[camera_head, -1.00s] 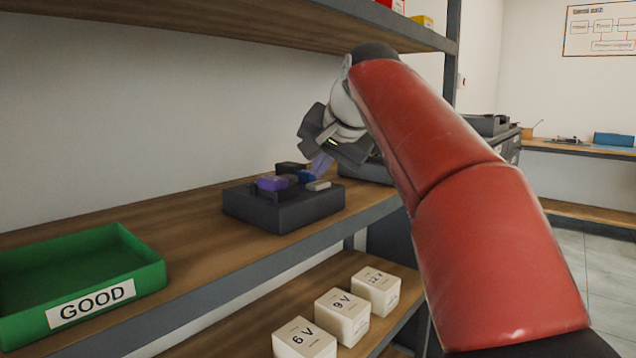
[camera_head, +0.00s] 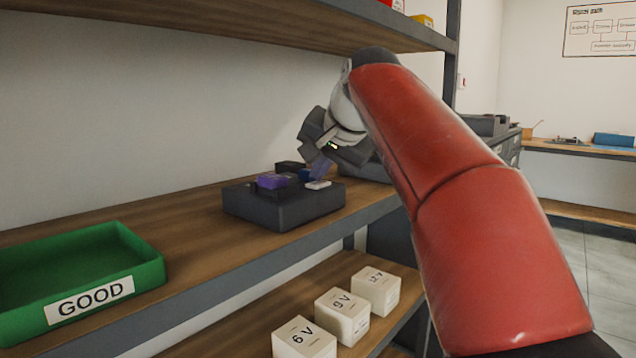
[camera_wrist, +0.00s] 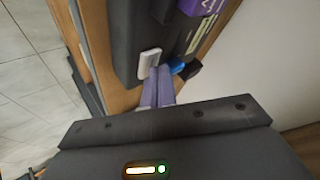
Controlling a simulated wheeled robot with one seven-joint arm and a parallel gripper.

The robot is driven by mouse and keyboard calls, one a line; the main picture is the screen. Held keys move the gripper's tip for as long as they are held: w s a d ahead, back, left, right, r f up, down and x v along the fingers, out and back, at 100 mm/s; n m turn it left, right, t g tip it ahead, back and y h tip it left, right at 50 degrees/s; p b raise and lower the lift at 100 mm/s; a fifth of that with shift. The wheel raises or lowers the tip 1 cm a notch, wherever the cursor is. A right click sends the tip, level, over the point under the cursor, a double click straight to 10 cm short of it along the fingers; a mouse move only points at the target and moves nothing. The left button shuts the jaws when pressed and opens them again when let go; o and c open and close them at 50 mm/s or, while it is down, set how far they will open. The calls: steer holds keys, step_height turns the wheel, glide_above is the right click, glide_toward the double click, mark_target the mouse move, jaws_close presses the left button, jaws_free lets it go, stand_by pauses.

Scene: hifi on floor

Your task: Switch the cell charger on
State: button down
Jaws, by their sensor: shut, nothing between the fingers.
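The cell charger (camera_head: 285,211) is a dark grey box on the wooden shelf. A purple block (camera_head: 271,181) sits on top of it. A small white piece, which looks like a switch (camera_head: 318,185), is on its right part; it also shows in the wrist view (camera_wrist: 149,61). A blue round part (camera_wrist: 177,67) lies close to it. My gripper (camera_head: 318,174) is shut and empty, with its lilac fingertips (camera_wrist: 158,74) pointing down at the charger right beside the white piece. I cannot tell if they touch it.
A green tray (camera_head: 150,276) labelled GOOD stands on the same shelf to the left. White boxes marked in volts (camera_head: 342,315) stand on the lower shelf. Bare shelf lies between tray and charger.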

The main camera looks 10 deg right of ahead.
mark_target(321, 184)
steer(key=shift+r+p, duration=0.4)
steer(key=shift+p, duration=0.2)
steer(key=shift+r, duration=0.15)
step_height(321, 184, up, 2)
steer(key=p, duration=0.2)
steer(key=shift+r+p, duration=0.25)
steer(key=shift+p, duration=0.15)
steer(key=shift+r, duration=1.65)
